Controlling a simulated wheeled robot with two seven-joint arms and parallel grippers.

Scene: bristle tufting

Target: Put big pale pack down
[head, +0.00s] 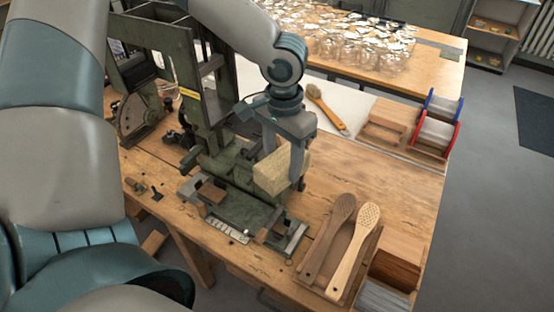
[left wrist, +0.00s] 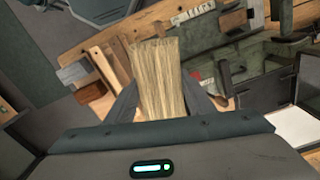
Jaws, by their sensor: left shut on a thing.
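The big pale pack (head: 283,172), a straw-coloured bundle of bristle fibre, is between the fingers of my left gripper (head: 283,158). The gripper points down and is shut on it. In the head view the pack hangs in front of the green machine, over or close to the bench; the exact gap below it is hard to tell. In the left wrist view the pack (left wrist: 160,78) stands out between the two dark fingers, its strands running lengthwise. My right gripper is in neither view.
The green tufting machine (head: 205,110) stands left of the pack, its low bed (head: 240,212) in front. Brush backs (head: 343,240) lie on a tray at the front right. Wooden blocks (head: 396,262) and red and blue racks (head: 436,120) line the right edge. Bare bench (head: 375,180) lies right of the pack.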

